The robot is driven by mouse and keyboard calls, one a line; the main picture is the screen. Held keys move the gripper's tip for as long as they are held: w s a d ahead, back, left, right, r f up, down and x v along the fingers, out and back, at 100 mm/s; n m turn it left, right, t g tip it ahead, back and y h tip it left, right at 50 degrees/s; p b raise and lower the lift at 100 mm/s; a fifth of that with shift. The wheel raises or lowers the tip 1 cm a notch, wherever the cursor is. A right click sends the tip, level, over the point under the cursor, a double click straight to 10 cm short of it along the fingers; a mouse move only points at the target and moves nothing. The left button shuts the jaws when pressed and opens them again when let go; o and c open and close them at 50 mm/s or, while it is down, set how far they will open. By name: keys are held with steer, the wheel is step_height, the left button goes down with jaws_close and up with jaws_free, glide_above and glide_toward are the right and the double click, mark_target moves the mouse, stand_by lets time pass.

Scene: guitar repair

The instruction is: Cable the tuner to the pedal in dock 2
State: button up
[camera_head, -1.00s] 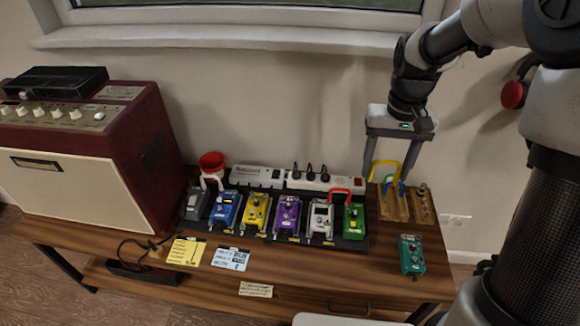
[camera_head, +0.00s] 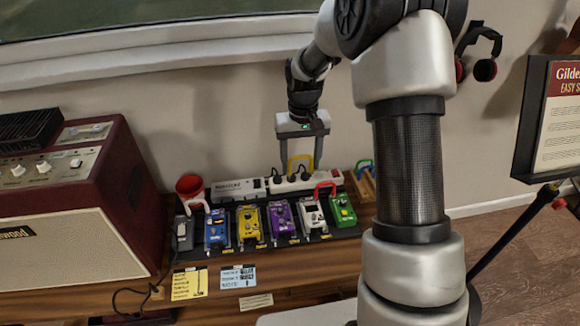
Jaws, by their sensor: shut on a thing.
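My gripper (camera_head: 300,162) is shut on a yellow patch cable (camera_head: 299,156), an arch held above the rear of the pedalboard. A blue pedal with a small display (camera_head: 217,229), which looks like the tuner, sits near the left of the board. A yellow pedal (camera_head: 249,222) stands right of it, then a purple pedal (camera_head: 281,219), a white pedal (camera_head: 313,214) and a green pedal (camera_head: 343,211). The dock labels are too small to read. A white cable (camera_head: 197,204) spans the dark pedal (camera_head: 184,232) and the blue one. A red cable (camera_head: 325,186) spans white and green.
A power strip (camera_head: 325,180) with black plugs runs behind the board. A red cup (camera_head: 190,188) stands at the back left, beside the amplifier (camera_head: 75,220). A wooden cable rack (camera_head: 366,186) is partly hidden by my arm. Cards (camera_head: 189,284) lie in front.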

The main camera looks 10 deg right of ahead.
steer(key=w+f+b, duration=0.1)
steer(key=w+f, duration=0.1)
steer(key=f, duration=0.5)
steer(key=w+f+b, duration=0.1)
steer(key=w+f, duration=0.2)
steer(key=f, duration=0.5)
steer(key=shift+a, duration=0.35)
steer(key=shift+f+b, duration=1)
steer(key=shift+f, duration=0.3)
stand_by(1.0)
steer(key=o, duration=1.6)
steer(key=shift+c, duration=0.2)
steer(key=shift+r, duration=0.1)
step_height(320, 180, up, 8)
steer(key=p, duration=0.4)
steer(key=shift+p, duration=0.35)
